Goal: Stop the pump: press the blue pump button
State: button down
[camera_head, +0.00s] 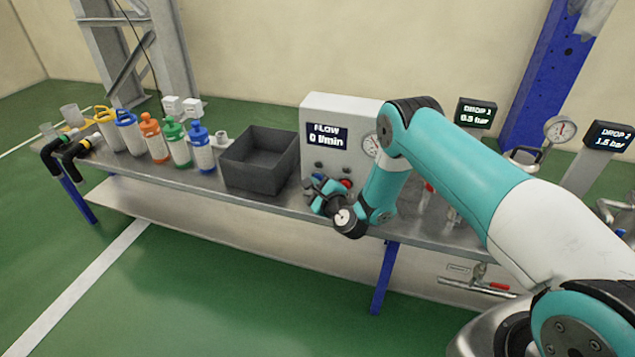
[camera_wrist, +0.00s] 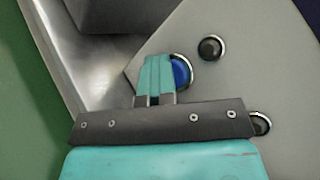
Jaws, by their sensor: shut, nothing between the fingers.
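The blue pump button (camera_wrist: 181,71) is a round button in a metal ring on the light grey panel. My gripper (camera_wrist: 156,62) is shut and empty, with its teal fingertips beside the blue button and covering its left part in the wrist view. I cannot tell whether they touch it. In the head view, my gripper (camera_head: 318,190) is in front of the lower part of the control box (camera_head: 313,110), whose display (camera_head: 326,136) reads "FLOW 0 l/min". The blue button is not clearly visible there.
A dark button (camera_wrist: 211,48) is near the blue one, and another (camera_wrist: 261,122) shows beside my gripper. A red button (camera_head: 346,183) is on the box. A dark open bin (camera_head: 258,160) and several coloured bottles (camera_head: 153,139) stand left on the bench.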

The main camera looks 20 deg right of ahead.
jog(key=shift+s+r, duration=0.1)
jog(key=shift+s, duration=0.15)
jog(key=shift+s+a+p, duration=0.95)
jog(key=shift+s, duration=0.3)
jog(key=s+a+p, duration=0.1)
jog(key=s+p, duration=0.1)
jog(key=p, duration=0.1)
jog(key=shift+s+a+p, duration=0.2)
jog(key=shift+a+p, duration=0.1)
jog(key=shift+a, duration=0.1)
